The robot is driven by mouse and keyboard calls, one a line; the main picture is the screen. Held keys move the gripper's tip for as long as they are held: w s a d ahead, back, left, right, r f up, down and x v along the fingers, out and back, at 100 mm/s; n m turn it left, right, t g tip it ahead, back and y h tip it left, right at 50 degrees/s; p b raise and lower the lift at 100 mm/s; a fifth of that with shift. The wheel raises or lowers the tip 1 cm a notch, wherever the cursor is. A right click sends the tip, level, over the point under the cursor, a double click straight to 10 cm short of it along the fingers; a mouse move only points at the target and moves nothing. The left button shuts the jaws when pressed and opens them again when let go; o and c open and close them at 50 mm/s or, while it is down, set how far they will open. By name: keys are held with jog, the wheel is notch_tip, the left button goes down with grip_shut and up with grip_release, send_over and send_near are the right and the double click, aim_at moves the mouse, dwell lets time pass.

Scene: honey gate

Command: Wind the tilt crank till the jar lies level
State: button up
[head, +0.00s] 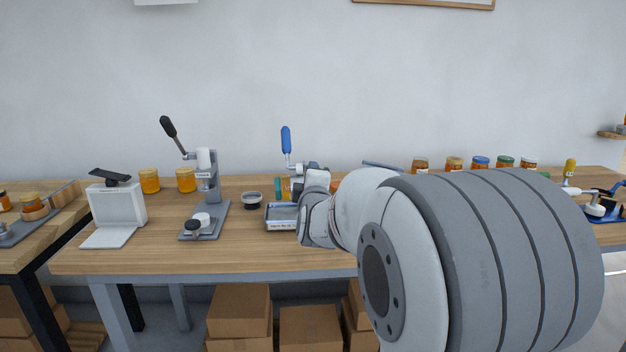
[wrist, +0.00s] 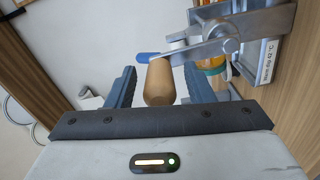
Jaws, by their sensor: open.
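My gripper (wrist: 160,80) is open in the wrist view, with one dark finger on each side of a wooden crank knob (wrist: 158,84). I cannot tell whether either finger touches the knob. The knob sits on a grey metal crank arm (wrist: 207,45) that runs to the right. Beyond the arm is part of an amber jar (wrist: 212,66); its tilt cannot be made out. In the head view the stand has a blue-handled lever (head: 286,140) pointing up and a grey tray (head: 281,215) at its foot. My arm hides the crank and most of the jar there.
Left of the stand are a small dark-filled bowl (head: 252,200), a press with a black-handled lever (head: 205,170), two honey jars (head: 186,180) and a white scale (head: 117,205). Several lidded jars (head: 454,164) line the back right. Cardboard boxes (head: 238,311) are under the workbench (head: 160,255).

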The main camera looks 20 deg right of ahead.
jog(key=v, duration=0.7)
jog(key=shift+p, duration=0.35)
